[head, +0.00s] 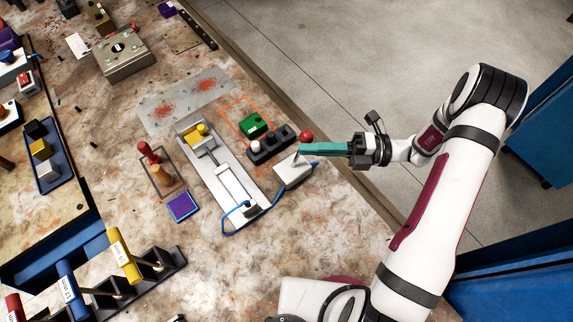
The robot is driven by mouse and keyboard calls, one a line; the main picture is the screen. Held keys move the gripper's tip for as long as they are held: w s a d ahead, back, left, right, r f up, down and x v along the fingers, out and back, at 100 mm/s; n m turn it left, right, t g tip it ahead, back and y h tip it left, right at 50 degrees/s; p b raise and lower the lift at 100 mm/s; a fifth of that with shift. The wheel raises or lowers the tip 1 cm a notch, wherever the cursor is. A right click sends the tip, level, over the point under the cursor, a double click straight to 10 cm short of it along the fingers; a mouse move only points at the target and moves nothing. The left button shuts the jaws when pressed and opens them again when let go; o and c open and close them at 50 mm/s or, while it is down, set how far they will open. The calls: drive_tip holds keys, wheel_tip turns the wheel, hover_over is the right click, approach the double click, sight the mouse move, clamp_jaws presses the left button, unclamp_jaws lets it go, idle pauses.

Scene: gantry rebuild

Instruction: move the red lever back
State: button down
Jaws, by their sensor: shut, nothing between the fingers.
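The red lever has a round red knob (306,137) on a thin pale rod, which rises from a small white box (292,174) on the worn bench. My gripper (304,150) comes in from the right with its long teal fingers shut and empty. The fingertips are right by the rod, just below the knob in the picture. The fingers cover part of the rod, and I cannot tell whether they touch it.
A grey slide fixture (228,180) with a blue cable lies to the left. Red-topped pegs (153,158) stand farther left. The bench edge runs along the right.

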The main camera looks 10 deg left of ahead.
drive_tip(key=shift+w+d+f, duration=0.1)
drive_tip(key=shift+w+d, duration=0.1)
drive_tip(key=shift+s, duration=0.1)
idle(0.4)
drive_tip(key=s, duration=0.4)
drive_tip(key=w+d+f, duration=0.1)
drive_tip(key=d, duration=0.8)
drive_tip(key=s+a+r+n+g+h, duration=0.45)
drive_tip(key=s+r+n+h, duration=0.45)
drive_tip(key=n, duration=0.6)
drive_tip(key=s+r+n+t+h, duration=0.2)
drive_tip(key=s+n+t+h, duration=0.4)
drive_tip(key=n, duration=0.8)
drive_tip(key=shift+s+d+r+h, duration=0.4)
drive_tip(key=shift+s+d+h, duration=0.05)
drive_tip(key=shift+h, duration=0.15)
